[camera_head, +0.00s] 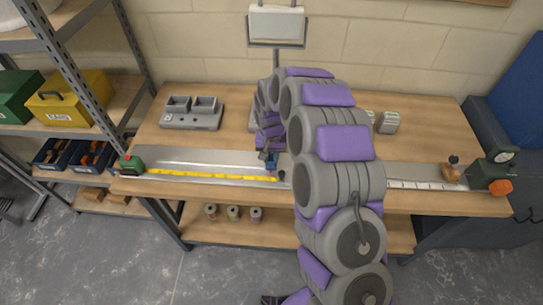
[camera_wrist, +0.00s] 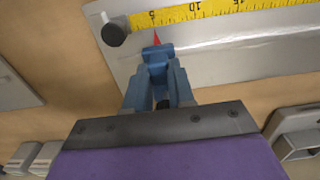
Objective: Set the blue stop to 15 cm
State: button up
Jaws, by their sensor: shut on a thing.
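The blue stop (camera_wrist: 157,54) shows in the wrist view at the near edge of the metal rail. Its red pointer (camera_wrist: 156,38) points at the yellow tape scale (camera_wrist: 205,9), close to the 5 mark. My gripper (camera_wrist: 158,72) is shut on the blue stop; the similar blue of fingers and stop makes their border hard to see. In the head view the stop (camera_head: 270,160) is near the right end of the yellow scale (camera_head: 205,175), partly hidden by my wrist. The metal rail (camera_head: 215,158) runs along the bench, and my arm covers its middle.
A black knob (camera_wrist: 115,32) stands at the low end of the scale, close to the stop. A green-and-black end piece (camera_head: 131,164) sits at the rail's left end. A grey double tub (camera_head: 192,112) stands behind the rail. The rail left of the stop looks clear.

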jog(key=shift+a, duration=0.3)
jog(key=shift+c, duration=1.4)
jog(key=shift+d, duration=0.5)
grip_shut()
jog(key=a+p, duration=0.1)
jog(key=a, duration=0.4)
jog(key=a+p, duration=0.1)
jog(key=a, duration=0.4)
jog(key=shift+w+a, duration=0.2)
jog(key=shift+a, duration=0.15)
jog(key=shift+d, duration=0.1)
jog(key=o, duration=0.9)
grip_release()
jog(key=shift+d, duration=0.1)
